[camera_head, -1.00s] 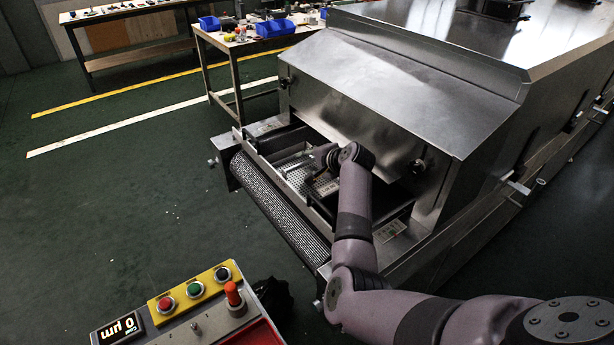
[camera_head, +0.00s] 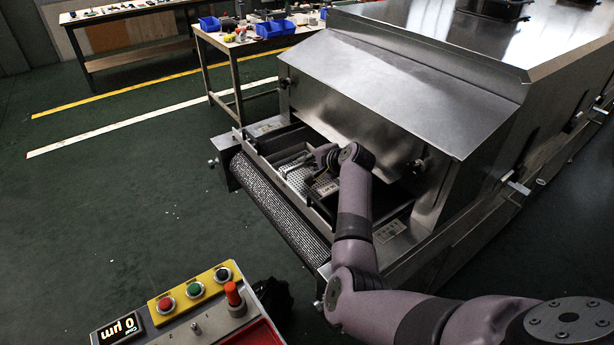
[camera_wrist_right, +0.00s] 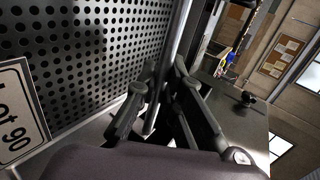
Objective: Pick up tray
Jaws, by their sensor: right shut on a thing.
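The tray is a metal one with a perforated floor (camera_head: 297,178). It lies at the open mouth of the dryer, above its conveyor belt. In the right wrist view its perforated surface (camera_wrist_right: 75,50) fills the upper left, with a white "Lot 90" label (camera_wrist_right: 18,112) at the left edge. My right gripper (camera_wrist_right: 165,105) is shut on the tray's metal rail or edge, which runs between its fingers. In the head view this gripper (camera_head: 318,160) is at the tray, small and partly hidden by my wrist. My left gripper is not in view.
The steel dryer hood (camera_head: 390,95) overhangs the tray closely. The belt roller (camera_head: 275,205) is at the mouth's front edge. A control box (camera_head: 190,310) with buttons stands at lower left. A workbench with blue bins (camera_head: 274,28) is behind. The green floor at left is clear.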

